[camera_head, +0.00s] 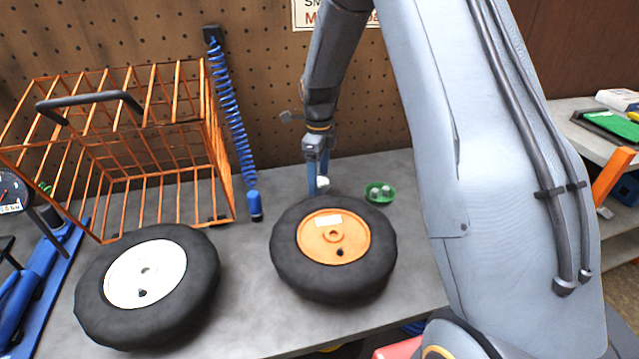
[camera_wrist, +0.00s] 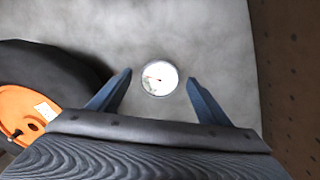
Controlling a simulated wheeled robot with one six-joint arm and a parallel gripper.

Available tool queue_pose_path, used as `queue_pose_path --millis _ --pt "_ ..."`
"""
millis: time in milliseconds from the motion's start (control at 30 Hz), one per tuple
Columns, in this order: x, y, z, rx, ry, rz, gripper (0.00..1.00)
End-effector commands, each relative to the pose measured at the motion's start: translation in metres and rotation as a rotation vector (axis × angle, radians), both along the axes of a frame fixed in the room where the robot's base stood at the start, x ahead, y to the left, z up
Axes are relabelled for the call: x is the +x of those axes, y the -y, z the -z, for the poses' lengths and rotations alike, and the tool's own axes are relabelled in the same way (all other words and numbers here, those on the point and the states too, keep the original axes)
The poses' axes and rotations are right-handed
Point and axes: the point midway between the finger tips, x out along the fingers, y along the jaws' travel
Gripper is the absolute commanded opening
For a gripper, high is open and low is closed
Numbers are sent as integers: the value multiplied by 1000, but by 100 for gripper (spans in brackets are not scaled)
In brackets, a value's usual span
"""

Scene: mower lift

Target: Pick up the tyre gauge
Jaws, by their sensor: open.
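A small round white-faced dial with a dark needle-like mark, which looks like the tyre gauge (camera_wrist: 160,78), lies on the grey bench top in the wrist view. In the head view the gauge (camera_head: 323,184) shows as a small white shape behind the orange-hubbed wheel. My gripper (camera_head: 317,187) reaches down to it from above. In the wrist view my gripper (camera_wrist: 159,77) is open, with one blue finger on each side of the dial and visible gaps between. The fingers do not appear to touch it.
The orange-hubbed wheel (camera_head: 334,236) lies just in front. A green dish (camera_head: 379,192) with small parts sits to the right. A white-hubbed wheel (camera_head: 146,274), an orange wire cage (camera_head: 216,165), a coiled blue hose (camera_head: 232,115) and a larger dark dial (camera_head: 12,192) are left. Pegboard (camera_head: 270,90) stands behind.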

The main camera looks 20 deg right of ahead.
Motion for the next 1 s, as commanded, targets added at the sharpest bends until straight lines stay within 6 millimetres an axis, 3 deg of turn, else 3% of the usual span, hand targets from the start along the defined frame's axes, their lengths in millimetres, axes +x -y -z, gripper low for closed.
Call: queue_pose_path --millis 200,500,767,1000 --pt "-2 2 23 0 -1 2 71" --pt "-1 2 27 -1 1 3 71" --pt "-1 3 27 0 0 3 27" --pt "-1 3 26 0 1 3 24"
